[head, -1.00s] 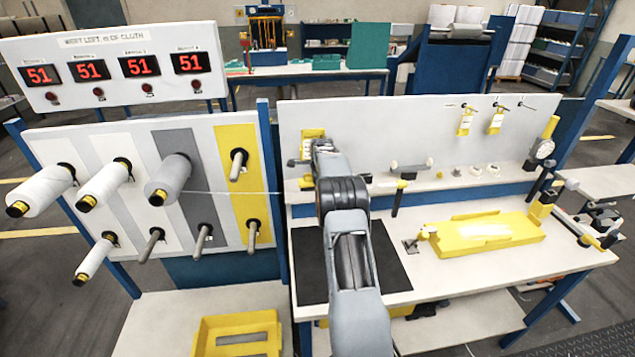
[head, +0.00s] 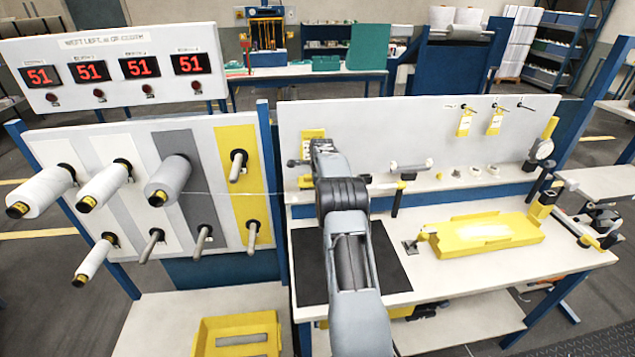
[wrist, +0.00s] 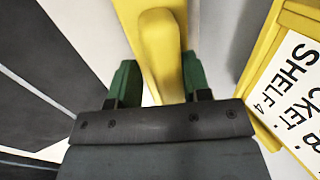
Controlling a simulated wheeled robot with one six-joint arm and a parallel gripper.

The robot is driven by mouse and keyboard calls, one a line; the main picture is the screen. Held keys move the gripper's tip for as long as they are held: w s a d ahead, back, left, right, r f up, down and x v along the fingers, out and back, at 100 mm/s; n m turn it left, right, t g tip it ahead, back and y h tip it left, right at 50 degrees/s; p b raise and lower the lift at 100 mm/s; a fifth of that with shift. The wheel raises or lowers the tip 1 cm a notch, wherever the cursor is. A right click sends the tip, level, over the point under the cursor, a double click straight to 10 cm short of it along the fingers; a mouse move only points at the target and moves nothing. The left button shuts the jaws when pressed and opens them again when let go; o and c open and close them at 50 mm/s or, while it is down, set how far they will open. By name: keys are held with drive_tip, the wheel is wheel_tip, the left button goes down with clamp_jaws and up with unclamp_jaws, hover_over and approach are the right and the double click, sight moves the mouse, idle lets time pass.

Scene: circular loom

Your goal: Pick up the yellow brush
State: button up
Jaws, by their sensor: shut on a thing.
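The yellow brush (wrist: 165,45) fills the upper middle of the wrist view. A long rounded yellow part of it runs between the two green fingers of my gripper (wrist: 158,82). The fingers are shut on this yellow part, one on each side. The far end of the brush runs out of the top of the view, and my gripper's dark body hides its near part. In the head view my arm reaches to the board behind the bench and largely hides the gripper and the brush.
A yellow holder with a white label (wrist: 293,88) reading "SHELF 4" is close on the right in the wrist view. The bench has a black mat (head: 385,258) and a yellow tray (head: 487,235). A rack with spools (head: 105,185) stands left. A yellow crate (head: 205,342) sits below.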

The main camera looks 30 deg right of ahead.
drive_tip(key=shift+f, duration=0.1)
drive_tip(key=shift+r+b, duration=0.4)
drive_tip(key=shift+r, duration=0.15)
clamp_jaws()
drive_tip(key=s+d+r+b, duration=0.3)
drive_tip(key=s+d+r, duration=0.5)
drive_tip(key=s+r, duration=0.3)
drive_tip(key=shift+s+r+b, duration=0.2)
drive_tip(key=shift+r+b, duration=0.2)
drive_tip(key=shift+r, duration=0.1)
drive_tip(key=shift+o, duration=0.5)
unclamp_jaws()
drive_tip(key=shift+c, duration=1.4)
